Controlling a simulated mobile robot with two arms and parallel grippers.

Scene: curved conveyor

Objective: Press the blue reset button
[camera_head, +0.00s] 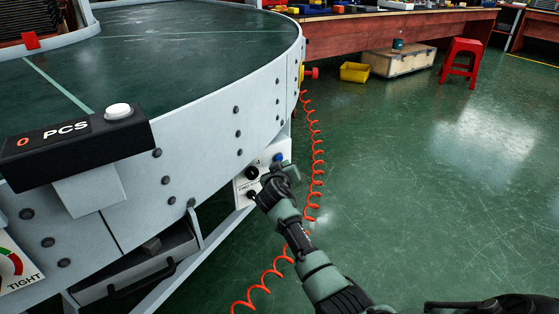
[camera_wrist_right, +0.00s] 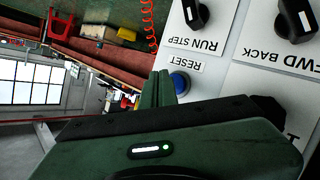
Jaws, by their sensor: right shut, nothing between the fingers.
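The blue reset button (camera_head: 278,157) is at the upper right of a white control panel (camera_head: 241,185) on the conveyor's side. In the right wrist view the blue button (camera_wrist_right: 180,83) sits under a RESET label, just right of my gripper's fingertips. My right gripper (camera_head: 287,170) is shut and empty in front of the panel, just below and right of the button in the head view. In the wrist view its green fingers (camera_wrist_right: 158,88) are together beside the button; I cannot tell whether they touch it. My left gripper is not in view.
Black knobs (camera_wrist_right: 195,14) are near the button on the panel. A coiled orange cable (camera_head: 316,150) hangs right of the panel. A red emergency button (camera_head: 312,73) protrudes from the conveyor's far side. Green floor (camera_head: 420,190) to the right is open.

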